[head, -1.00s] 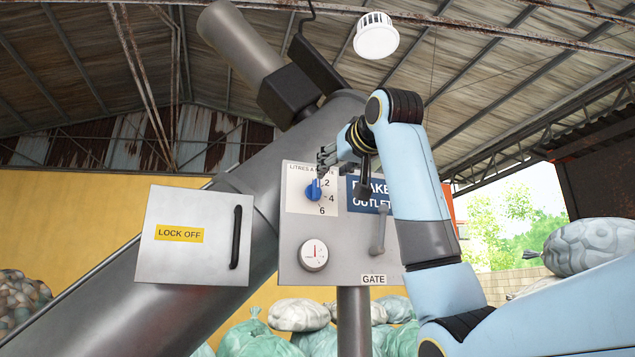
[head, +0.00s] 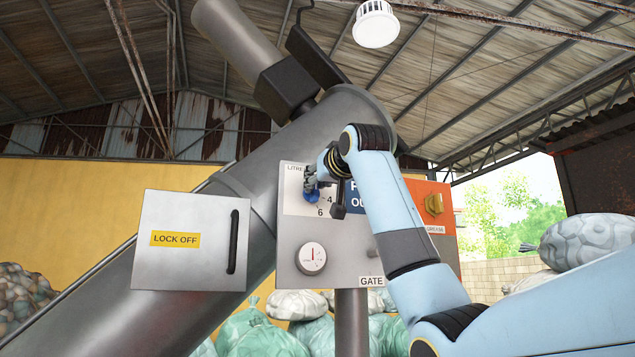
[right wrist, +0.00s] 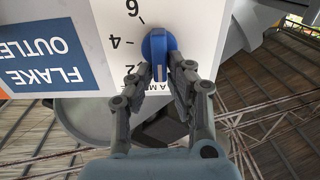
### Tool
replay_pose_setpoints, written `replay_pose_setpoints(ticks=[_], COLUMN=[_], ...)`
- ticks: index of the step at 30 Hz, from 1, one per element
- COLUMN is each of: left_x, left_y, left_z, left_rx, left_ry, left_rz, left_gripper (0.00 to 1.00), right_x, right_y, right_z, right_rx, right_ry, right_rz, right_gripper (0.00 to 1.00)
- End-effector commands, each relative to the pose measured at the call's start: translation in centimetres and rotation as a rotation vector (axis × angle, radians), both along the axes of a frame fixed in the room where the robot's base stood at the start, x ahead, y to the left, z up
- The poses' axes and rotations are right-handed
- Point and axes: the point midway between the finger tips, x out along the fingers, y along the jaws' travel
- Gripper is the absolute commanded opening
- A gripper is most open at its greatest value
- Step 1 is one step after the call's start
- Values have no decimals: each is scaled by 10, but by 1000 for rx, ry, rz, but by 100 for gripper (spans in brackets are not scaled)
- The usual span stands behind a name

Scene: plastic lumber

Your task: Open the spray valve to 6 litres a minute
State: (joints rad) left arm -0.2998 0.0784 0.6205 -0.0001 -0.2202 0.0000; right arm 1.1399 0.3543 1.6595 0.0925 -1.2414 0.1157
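The spray valve is a blue knob (head: 313,196) on a white dial plate on the grey control panel (head: 345,262). In the right wrist view the blue knob (right wrist: 158,46) has a raised bar with a pale line, pointing to the lettering edge, away from the 6. The numbers 2, 4 and 6 (right wrist: 132,8) run down one side of it. My right gripper (head: 311,180) is at the knob in the head view. In the right wrist view my right gripper (right wrist: 162,78) has its fingers apart, one on each side of the bar. Finger contact is unclear. My left gripper is out of view.
A round gauge (head: 312,258) sits below the dial. A blue FLAKE OUTLET sign (right wrist: 42,62) is beside it. A LOCK OFF box (head: 190,240) is at left, and an orange grease panel (head: 434,206) at right. A large sloping tube (head: 110,300) runs behind.

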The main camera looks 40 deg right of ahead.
Motion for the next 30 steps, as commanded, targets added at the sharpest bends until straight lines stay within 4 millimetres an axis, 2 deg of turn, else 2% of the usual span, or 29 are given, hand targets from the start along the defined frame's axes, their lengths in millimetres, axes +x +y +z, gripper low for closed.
replay_pose_setpoints(ticks=[1,3,17,30], left_x=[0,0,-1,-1], left_y=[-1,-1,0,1], left_z=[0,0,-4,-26], left_rx=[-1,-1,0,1], left_ry=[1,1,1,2], left_rz=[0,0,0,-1], left_gripper=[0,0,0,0], right_x=[0,0,-1,-2], right_y=[0,0,-1,-7], right_z=[0,0,-1,-3], right_rx=[0,0,49,372], right_ry=[0,0,-12,-90], right_rz=[0,0,0,0], right_gripper=[8,0,0,0])
